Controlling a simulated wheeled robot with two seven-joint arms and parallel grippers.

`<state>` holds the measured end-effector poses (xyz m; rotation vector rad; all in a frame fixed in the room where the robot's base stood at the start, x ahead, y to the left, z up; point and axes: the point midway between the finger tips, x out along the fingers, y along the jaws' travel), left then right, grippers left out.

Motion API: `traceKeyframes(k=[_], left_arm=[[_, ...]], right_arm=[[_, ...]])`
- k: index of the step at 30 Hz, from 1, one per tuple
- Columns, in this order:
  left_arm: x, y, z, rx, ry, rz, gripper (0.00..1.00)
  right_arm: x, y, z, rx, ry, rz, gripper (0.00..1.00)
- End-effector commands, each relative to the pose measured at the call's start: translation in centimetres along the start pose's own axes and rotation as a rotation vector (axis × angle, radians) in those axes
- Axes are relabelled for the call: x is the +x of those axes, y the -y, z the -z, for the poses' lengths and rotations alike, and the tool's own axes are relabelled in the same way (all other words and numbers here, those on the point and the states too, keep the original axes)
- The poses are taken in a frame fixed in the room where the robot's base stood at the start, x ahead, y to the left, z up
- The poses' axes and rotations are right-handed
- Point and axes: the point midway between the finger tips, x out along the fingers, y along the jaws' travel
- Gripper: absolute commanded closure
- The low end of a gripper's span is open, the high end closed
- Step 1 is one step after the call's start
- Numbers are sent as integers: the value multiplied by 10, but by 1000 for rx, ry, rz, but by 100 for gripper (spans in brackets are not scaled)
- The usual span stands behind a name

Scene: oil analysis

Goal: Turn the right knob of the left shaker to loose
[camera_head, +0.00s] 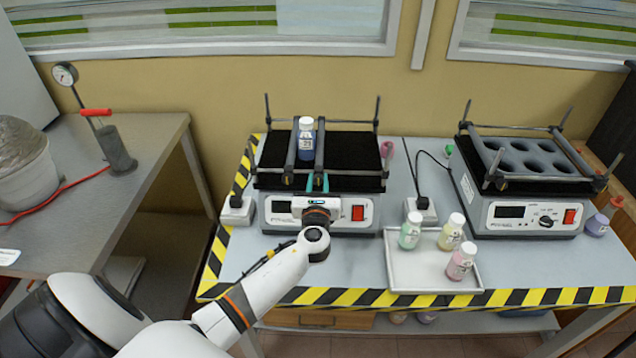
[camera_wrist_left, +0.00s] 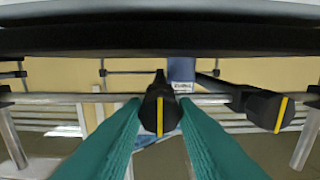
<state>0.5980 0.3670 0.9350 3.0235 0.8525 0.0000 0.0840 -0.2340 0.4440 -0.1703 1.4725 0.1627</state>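The left shaker (camera_head: 347,215) stands at the left of the striped table. Its platform carries two clamp bars with a blue bottle (camera_head: 306,140) between them. The left knob (camera_head: 288,180) is at the front end of the left bar. My left gripper (camera_head: 318,183) is at the front of the right bar, its teal fingers apart. In the left wrist view, which looks upside down, the fingers (camera_wrist_left: 161,112) flank the black right knob (camera_wrist_left: 160,108) closely. Firm contact is not visible. My right gripper is out of view.
A second shaker (camera_head: 530,220) with a round-holed rack stands at the right. A white tray (camera_head: 405,275) with three small bottles lies between the shakers, near the front edge. A black cable and power adapter (camera_head: 420,210) sit behind the tray.

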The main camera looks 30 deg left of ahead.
Motion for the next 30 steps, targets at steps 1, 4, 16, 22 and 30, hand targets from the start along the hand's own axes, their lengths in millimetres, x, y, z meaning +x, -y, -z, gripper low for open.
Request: traceKeyframes(k=[1,4,16,22,30], left_arm=[[0,0,0,0,0,0,83],[0,0,0,0,0,0,97],[0,0,-2,-90,0,1,97],[0,1,-3,-236,0,1,97],[0,1,-4,-491,0,1,97]], right_arm=[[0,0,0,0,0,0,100],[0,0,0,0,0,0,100],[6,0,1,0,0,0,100],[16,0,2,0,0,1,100],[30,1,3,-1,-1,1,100]])
